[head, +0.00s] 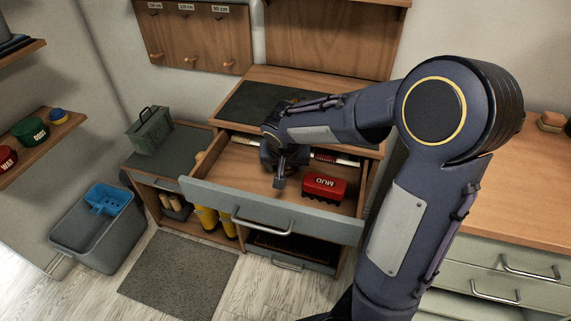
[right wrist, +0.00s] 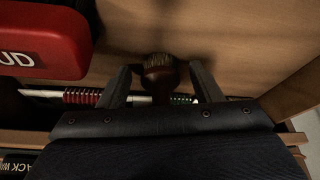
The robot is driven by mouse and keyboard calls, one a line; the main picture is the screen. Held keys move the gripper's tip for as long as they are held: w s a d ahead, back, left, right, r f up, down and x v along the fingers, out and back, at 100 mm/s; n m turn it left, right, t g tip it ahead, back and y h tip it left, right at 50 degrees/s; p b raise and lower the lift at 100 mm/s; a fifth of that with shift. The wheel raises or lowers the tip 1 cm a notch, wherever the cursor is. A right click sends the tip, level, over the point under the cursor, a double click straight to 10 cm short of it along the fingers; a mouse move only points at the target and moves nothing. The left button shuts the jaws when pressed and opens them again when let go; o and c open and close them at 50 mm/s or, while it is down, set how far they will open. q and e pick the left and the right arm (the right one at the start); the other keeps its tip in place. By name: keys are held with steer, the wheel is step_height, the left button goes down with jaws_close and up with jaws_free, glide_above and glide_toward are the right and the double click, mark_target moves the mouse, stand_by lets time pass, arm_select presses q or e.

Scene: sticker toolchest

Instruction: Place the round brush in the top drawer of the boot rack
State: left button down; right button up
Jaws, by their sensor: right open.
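The top drawer (head: 330,228) of the boot rack (head: 345,264) is pulled open. My right gripper (head: 279,184) is inside the drawer, left of a red box-shaped brush marked MUD (head: 324,188). In the right wrist view, my right gripper (right wrist: 158,82) has its two fingers spread apart. The round brush (right wrist: 159,78), brown with pale bristles, is between the fingers, with gaps visible on both sides. It lies at or close to the drawer's wooden floor; exact contact cannot be told. In the head view my gripper hides it. My left gripper is not in view.
Striped rods (head: 335,158) lie along the drawer's back. A green metal box (head: 151,130) stands on the lower bench at left. A grey bucket (head: 98,238) and a mat (head: 180,278) are on the floor.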

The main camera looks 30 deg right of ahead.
steer(key=p+v, duration=0.3)
steer(key=v, duration=0.9)
steer(key=s+a+n+y, duration=0.1)
steer(key=s, duration=0.3)
steer(key=s+n+y, duration=0.1)
steer(key=s+y, duration=0.1)
steer(key=s, duration=0.2)
steer(key=s+a+f+y, duration=0.1)
steer(key=s, duration=0.3)
steer(key=shift+a+n, duration=0.35)
steer(key=shift+n, duration=0.05)
steer(key=s+a+f+n+t+y, duration=0.1)
steer(key=s+a+n+y, duration=0.1)
steer(key=s+a, duration=0.2)
steer(key=shift+s+a+n+t, duration=0.3)
steer(key=shift+s+a+t, duration=0.1)
steer(key=shift+s, duration=0.5)
steer(key=shift+d+f, duration=0.1)
step_height(320, 180, up, 16)
steer(key=p, duration=1.5)
steer(key=shift+f, duration=0.15)
